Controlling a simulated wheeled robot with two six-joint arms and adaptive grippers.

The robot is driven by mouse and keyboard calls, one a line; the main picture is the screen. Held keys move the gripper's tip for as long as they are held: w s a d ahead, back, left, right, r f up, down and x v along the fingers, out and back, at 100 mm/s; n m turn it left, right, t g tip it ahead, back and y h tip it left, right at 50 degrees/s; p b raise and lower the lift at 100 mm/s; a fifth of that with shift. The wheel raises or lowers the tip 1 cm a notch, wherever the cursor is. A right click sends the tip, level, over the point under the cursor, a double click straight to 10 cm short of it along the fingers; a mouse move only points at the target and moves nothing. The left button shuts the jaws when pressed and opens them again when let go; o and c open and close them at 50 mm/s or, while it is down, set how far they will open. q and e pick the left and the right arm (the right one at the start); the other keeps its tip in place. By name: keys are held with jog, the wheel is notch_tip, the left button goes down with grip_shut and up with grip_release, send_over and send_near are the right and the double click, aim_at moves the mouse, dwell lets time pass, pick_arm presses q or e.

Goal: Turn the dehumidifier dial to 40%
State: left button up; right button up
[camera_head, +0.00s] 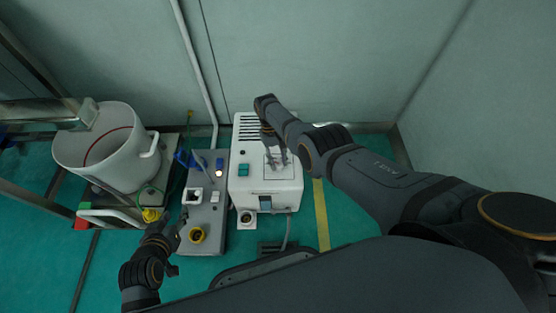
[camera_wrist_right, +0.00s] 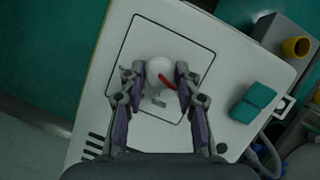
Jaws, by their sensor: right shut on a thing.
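The dehumidifier (camera_head: 271,187) is a white box with dark vent slots and a teal switch (camera_head: 243,170), standing at the middle of the head view. Its dial (camera_wrist_right: 159,70) is a round white knob with a red pointer, inside a black-outlined panel in the right wrist view. My right gripper (camera_wrist_right: 154,80) reaches down over the box, its two fingers on either side of the dial and shut on it. The right gripper (camera_head: 277,154) partly hides the dial in the head view. The scale marks are too small to read. My left gripper (camera_head: 174,251) is near the grey control box, apart from the dehumidifier.
A large white bucket (camera_head: 103,150) is further left. A pale wall (camera_head: 300,60) closes the back. Green floor with a yellow stripe (camera_head: 321,215) lies to the right.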

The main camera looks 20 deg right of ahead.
jog(key=o, duration=1.1)
jog(key=shift+o, duration=0.2)
jog(key=v, duration=1.2)
jog(key=shift+f, duration=0.1)
